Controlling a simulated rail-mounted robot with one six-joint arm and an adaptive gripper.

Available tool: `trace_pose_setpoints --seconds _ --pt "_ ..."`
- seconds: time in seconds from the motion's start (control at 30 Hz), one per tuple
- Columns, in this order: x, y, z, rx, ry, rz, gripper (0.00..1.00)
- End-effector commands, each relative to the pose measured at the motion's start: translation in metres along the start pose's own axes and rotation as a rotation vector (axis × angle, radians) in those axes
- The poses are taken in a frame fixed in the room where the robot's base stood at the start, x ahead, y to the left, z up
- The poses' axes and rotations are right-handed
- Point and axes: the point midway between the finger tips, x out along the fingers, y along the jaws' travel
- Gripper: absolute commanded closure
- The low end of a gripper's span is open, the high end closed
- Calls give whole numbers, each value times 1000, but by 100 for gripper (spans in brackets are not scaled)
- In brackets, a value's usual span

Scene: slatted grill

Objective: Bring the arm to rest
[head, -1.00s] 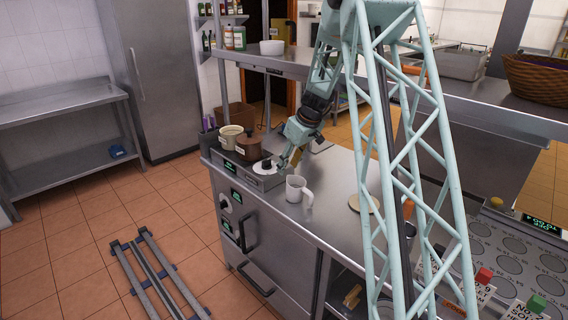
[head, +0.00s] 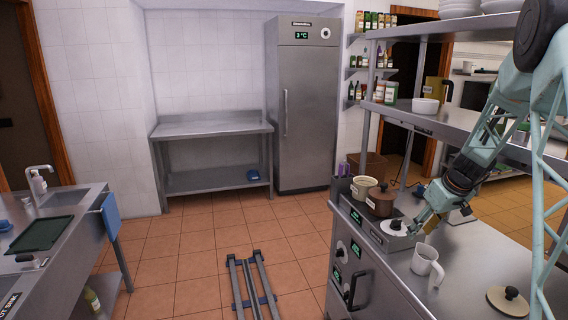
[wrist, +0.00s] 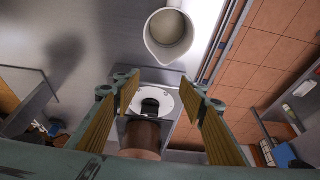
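My gripper (head: 425,216) hangs low over the back left of the steel counter (head: 462,262), beside a white disc with a dark knob (head: 394,227). In the wrist view its two fingers with ribbed tan pads stand wide apart (wrist: 163,92). The white disc shows beyond and between them (wrist: 168,101), and nothing is held. My arm reaches down to the counter from the upper right in the head view. Whether the fingertips touch anything below is hard to tell.
A white mug (head: 427,261) stands just in front of my gripper. A brown pot (head: 381,203) and a cream pot (head: 363,188) stand behind the disc. A round tan lid (head: 507,300) lies nearer. A shelf (head: 445,130) runs above the counter. The tiled floor (head: 190,245) is largely open.

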Motion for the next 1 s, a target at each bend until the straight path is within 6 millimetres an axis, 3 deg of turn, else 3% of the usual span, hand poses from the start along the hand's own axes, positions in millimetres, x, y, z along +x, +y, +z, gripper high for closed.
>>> trace_pose_setpoints --seconds 0.5,1.0 --pt "-74 -69 -10 15 -3 -10 61" --pt "-156 -152 0 38 -15 -17 61"
